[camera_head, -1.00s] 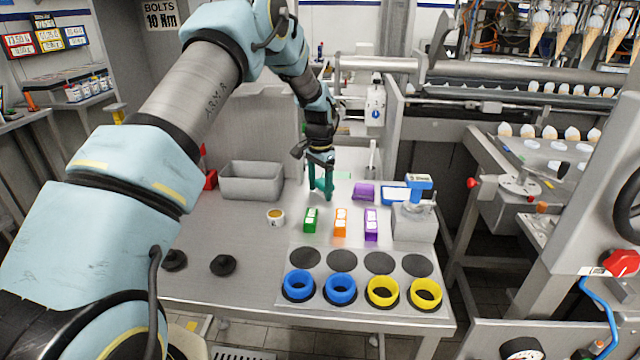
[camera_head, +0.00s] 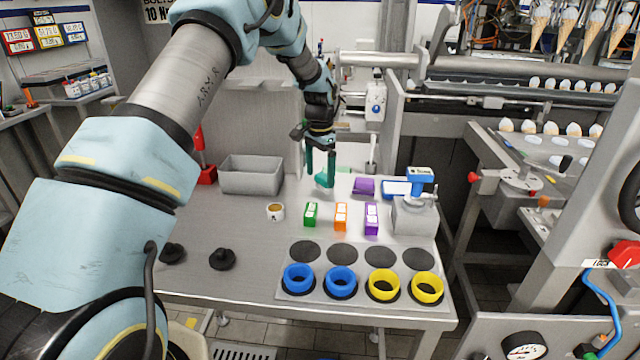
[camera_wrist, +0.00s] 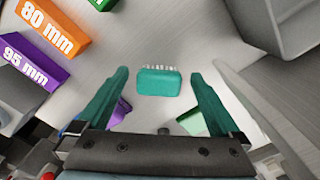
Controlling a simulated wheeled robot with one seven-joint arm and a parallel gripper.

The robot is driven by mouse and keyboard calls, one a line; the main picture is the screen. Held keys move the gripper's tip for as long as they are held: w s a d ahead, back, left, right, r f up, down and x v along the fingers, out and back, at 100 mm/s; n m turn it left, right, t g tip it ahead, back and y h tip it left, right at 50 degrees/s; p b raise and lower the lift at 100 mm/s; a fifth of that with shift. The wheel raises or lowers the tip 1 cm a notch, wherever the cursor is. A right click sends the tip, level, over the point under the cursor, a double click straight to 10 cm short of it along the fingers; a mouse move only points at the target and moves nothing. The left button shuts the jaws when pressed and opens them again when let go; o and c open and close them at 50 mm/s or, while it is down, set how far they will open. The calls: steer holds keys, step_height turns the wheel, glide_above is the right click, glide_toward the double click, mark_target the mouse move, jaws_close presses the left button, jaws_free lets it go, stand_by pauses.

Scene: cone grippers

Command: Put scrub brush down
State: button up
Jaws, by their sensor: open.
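The scrub brush (camera_wrist: 158,82) is a small teal block with white bristles. In the wrist view it is between my two teal fingers, with a gap on each side. My gripper (camera_head: 320,181) is open over the back of the metal table in the head view. The brush (camera_head: 324,181) shows low between the fingertips there, partly hard to tell from the fingers. I cannot tell for sure whether it rests on the tabletop.
Green (camera_head: 310,214), orange (camera_head: 340,216) and purple (camera_head: 371,218) labelled blocks stand in front. A grey bin (camera_head: 251,175) is left, and a purple item (camera_head: 363,187) and a grey box-shaped device (camera_head: 414,220) are right. Blue and yellow rings line the table's front.

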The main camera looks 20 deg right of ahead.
mark_target(320, 178)
step_height(320, 178, up, 9)
steer(key=b, duration=0.2)
steer(key=shift+b, duration=0.35)
